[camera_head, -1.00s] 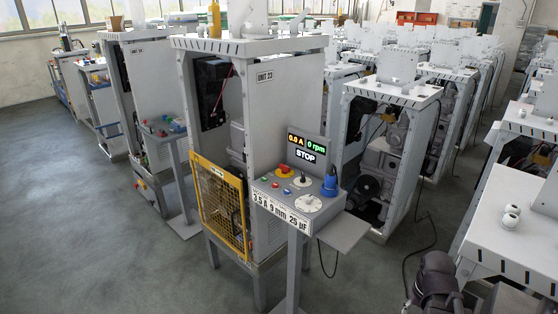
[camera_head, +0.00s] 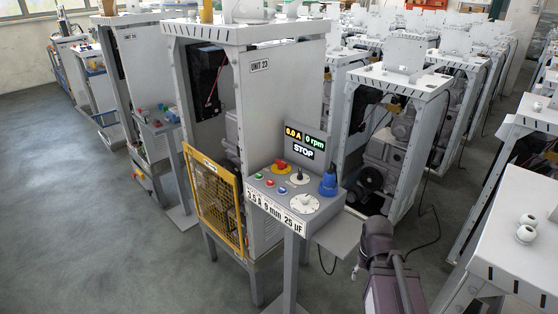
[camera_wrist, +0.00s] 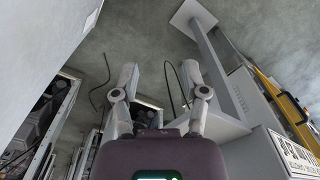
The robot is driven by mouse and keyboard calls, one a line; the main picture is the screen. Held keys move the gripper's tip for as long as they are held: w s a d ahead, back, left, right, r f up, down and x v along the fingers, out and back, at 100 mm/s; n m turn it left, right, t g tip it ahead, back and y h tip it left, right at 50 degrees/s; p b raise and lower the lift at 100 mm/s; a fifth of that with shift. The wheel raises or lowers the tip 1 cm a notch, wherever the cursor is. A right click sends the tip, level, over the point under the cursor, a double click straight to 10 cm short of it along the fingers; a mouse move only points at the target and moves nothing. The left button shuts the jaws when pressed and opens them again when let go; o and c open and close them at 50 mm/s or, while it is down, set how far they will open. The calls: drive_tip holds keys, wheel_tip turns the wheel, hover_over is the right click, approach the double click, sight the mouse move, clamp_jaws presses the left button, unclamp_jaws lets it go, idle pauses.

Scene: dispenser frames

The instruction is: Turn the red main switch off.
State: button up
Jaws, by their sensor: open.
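The red main switch (camera_head: 281,165), on a yellow plate, sits at the back left of the grey control panel (camera_head: 262,192) of unit 23. The display (camera_head: 303,144) above it reads 0.0 A, 0 rpm and STOP. My arm stands to the right of the panel in the head view, and my gripper is not clearly visible there. In the wrist view my gripper (camera_wrist: 156,82) is open and empty, with floor between its fingers. The panel's labelled front edge (camera_wrist: 290,150) shows at the lower right of the wrist view, but the switch does not show there.
A blue plug-like part (camera_head: 328,184), a white dial (camera_head: 304,204), a black knob (camera_head: 299,175) and small buttons share the panel. A yellow mesh guard (camera_head: 213,202) stands left. A side shelf (camera_head: 340,232) juts out right of the panel. Another machine frame (camera_head: 398,77) stands behind.

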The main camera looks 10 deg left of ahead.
drive_tip(key=shift+a, duration=0.2)
drive_tip(key=shift+o, duration=0.4)
drive_tip(key=o, duration=0.5)
drive_tip(key=shift+w+r, duration=0.1)
drive_tip(key=shift+r, duration=0.05)
drive_tip(key=w+a+r+p, duration=0.2)
drive_tip(key=w+r+p, duration=0.2)
drive_tip(key=r+p, duration=0.7)
drive_tip(key=w+a+r+p, duration=0.1)
drive_tip(key=w+r+p, duration=0.4)
drive_tip(key=r+p, duration=0.65)
drive_tip(key=w+a+m, duration=0.2)
drive_tip(key=w+a, duration=0.6)
drive_tip(key=w, duration=0.2)
drive_tip(key=w+a+m+p, duration=0.1)
drive_tip(key=w+a+m, duration=0.2)
drive_tip(key=w+a, duration=0.6)
drive_tip(key=w+a+r+m, duration=0.1)
drive_tip(key=w+a+m, duration=0.1)
drive_tip(key=w+a, duration=0.6)
drive_tip(key=shift+w+a+r, duration=0.1)
drive_tip(key=shift+w+a, duration=0.1)
drive_tip(key=shift+w, duration=1.15)
drive_tip(key=shift+w+a, duration=0.2)
drive_tip(key=shift+w, duration=1.1)
